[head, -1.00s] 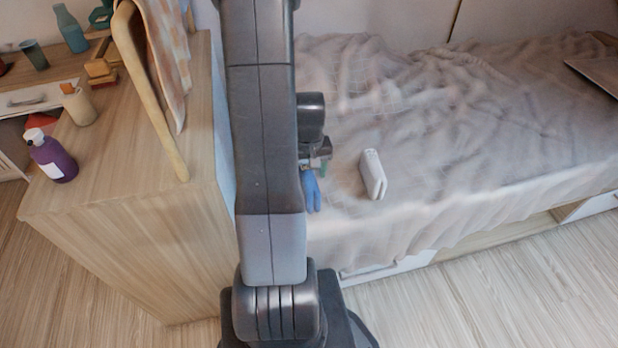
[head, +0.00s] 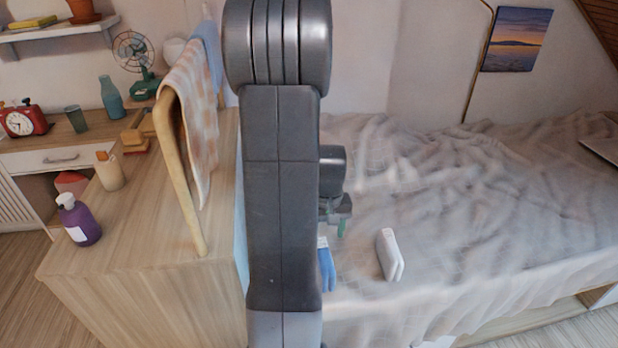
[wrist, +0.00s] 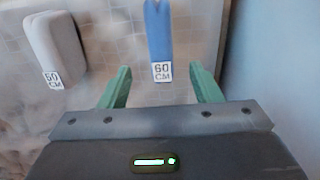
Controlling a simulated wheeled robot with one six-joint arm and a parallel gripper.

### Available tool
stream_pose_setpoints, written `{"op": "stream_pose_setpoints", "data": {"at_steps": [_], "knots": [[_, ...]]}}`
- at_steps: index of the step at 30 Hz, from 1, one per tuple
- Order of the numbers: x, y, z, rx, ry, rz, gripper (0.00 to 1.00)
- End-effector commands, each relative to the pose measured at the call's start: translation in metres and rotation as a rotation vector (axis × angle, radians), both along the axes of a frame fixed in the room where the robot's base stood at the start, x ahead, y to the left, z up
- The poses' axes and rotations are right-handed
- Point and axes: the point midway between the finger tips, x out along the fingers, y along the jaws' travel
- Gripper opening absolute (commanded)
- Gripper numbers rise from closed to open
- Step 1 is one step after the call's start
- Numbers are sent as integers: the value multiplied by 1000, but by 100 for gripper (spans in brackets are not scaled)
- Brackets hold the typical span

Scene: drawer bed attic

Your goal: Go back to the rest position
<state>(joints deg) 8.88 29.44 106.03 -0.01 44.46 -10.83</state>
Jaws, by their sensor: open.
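My gripper (wrist: 160,88) is open in the wrist view, with its two green fingers apart and nothing between them. In the head view my gripper (head: 340,226) is mostly hidden behind my arm; one green finger shows above the bed. A blue item with a "60 CM" tag (wrist: 158,35) lies beyond the fingertips in the wrist view. In the head view the blue item (head: 326,268) lies on the bed, partly hidden by my arm. It appears apart from the fingers.
A white case (head: 389,255) lies on the bed (head: 470,200) to the right. A wooden cabinet (head: 150,235) stands left of my arm, with a purple bottle (head: 80,222) and a towel (head: 190,115) on a wooden frame (head: 183,190). A wall is close at the wrist view's right.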

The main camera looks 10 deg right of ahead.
Motion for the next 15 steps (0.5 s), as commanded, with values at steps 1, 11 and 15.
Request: {"op": "stream_pose_setpoints", "data": {"at_steps": [1,11,15], "knots": [[-1,0,-6,1,3,0,58],[-2,0,-67,1,7,0,58],[-1,0,-92,1,6,0,58]]}}
